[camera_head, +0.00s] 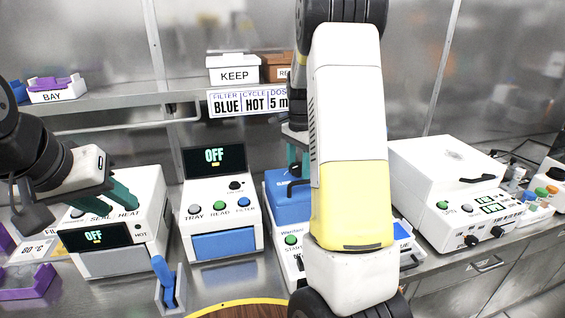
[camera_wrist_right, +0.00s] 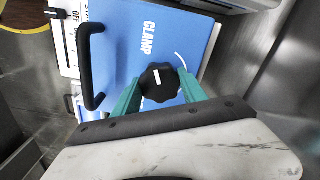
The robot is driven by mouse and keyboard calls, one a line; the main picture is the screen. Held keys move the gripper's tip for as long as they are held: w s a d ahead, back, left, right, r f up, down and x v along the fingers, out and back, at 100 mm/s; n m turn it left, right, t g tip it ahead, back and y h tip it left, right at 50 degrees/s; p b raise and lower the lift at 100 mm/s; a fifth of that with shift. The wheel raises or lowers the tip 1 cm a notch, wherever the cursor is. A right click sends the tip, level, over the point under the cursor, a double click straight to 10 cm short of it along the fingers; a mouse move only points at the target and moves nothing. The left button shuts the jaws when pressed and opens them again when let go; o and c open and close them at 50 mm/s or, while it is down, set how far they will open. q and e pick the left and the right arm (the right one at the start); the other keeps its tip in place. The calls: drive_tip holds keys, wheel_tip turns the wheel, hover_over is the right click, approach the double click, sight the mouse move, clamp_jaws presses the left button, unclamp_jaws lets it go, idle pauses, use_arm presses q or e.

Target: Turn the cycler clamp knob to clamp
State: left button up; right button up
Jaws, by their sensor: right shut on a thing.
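The cycler (camera_head: 287,205) stands in the middle of the bench with its blue lid (camera_wrist_right: 117,50) down; my right arm hides much of it in the head view. In the right wrist view the lid bears the word CLAMP and a white arc. The black lobed clamp knob (camera_wrist_right: 159,82) sits on the lid, its white mark pointing up in the picture, roughly toward the lettering. My right gripper (camera_wrist_right: 160,92) is shut on the knob, one teal finger on each side. My left gripper (camera_head: 108,192) is over the sealer at the left, its teal fingers apart and empty.
A black lid handle (camera_wrist_right: 91,65) rises beside the knob. The plate reader (camera_head: 218,217) stands left of the cycler and a white centrifuge-like box (camera_head: 440,180) to its right. The sealer (camera_head: 138,225) and a blue-handled holder (camera_head: 166,283) are at the left.

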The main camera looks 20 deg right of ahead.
sight(299, 166)
drive_tip(key=shift+w+m, duration=0.1)
drive_tip(key=shift+m, duration=1.4)
drive_tip(key=o, duration=1.4)
drive_tip(key=shift+c, duration=0.2)
wheel_tip(299, 166, up, 8)
drive_tip(key=shift+f, duration=0.1)
